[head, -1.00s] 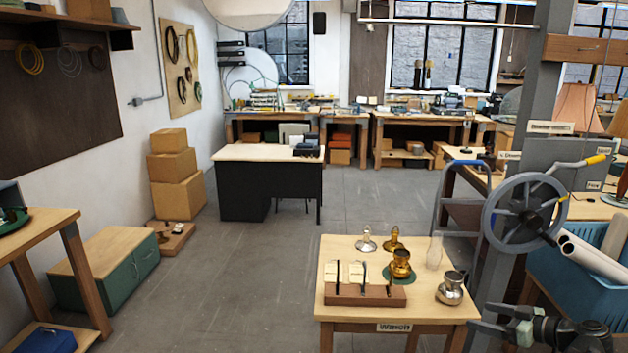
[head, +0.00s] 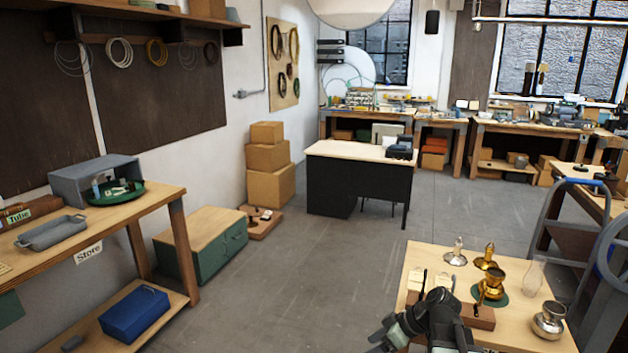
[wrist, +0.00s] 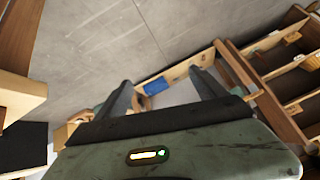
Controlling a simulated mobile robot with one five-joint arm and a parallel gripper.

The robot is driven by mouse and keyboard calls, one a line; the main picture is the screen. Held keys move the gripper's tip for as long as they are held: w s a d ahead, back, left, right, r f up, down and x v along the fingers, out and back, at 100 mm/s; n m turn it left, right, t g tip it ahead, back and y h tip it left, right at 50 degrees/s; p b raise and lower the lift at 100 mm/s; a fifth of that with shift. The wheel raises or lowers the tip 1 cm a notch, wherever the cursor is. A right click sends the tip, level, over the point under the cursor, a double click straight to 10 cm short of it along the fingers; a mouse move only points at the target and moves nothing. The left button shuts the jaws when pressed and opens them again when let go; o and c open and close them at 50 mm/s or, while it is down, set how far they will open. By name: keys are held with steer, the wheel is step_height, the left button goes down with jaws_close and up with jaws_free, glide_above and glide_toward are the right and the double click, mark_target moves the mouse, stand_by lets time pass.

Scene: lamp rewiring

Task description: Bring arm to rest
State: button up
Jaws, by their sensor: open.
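My gripper (head: 378,342) shows at the bottom of the head view, in front of the small wooden table (head: 425,262). Its fingers point to the left. In the wrist view the two dark fingers of my gripper (wrist: 163,92) stand apart, with nothing held between them. Behind them the wrist view shows floor and tilted shelving. My arm covers part of the small table and of the wooden block on it.
The small table carries a brass lamp body (head: 491,285), a silver lamp body (head: 548,321), a clear glass chimney (head: 534,275) and burners. A store bench (head: 110,222) stands at left with a blue box (head: 135,313) below. The grey floor (head: 290,285) between is clear.

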steer(key=s+a+f+m+g+h, duration=0.2)
steer(key=s+a+f+h, duration=0.2)
steer(key=a, duration=0.3)
steer(key=s+d+f+m+h, duration=0.1)
steer(key=d+m+h, duration=0.2)
steer(key=d+m, duration=0.4)
steer(key=shift+s+d+f+m+h, duration=0.2)
steer(key=shift+s+f+m+h, duration=0.1)
steer(key=shift+m, duration=0.6)
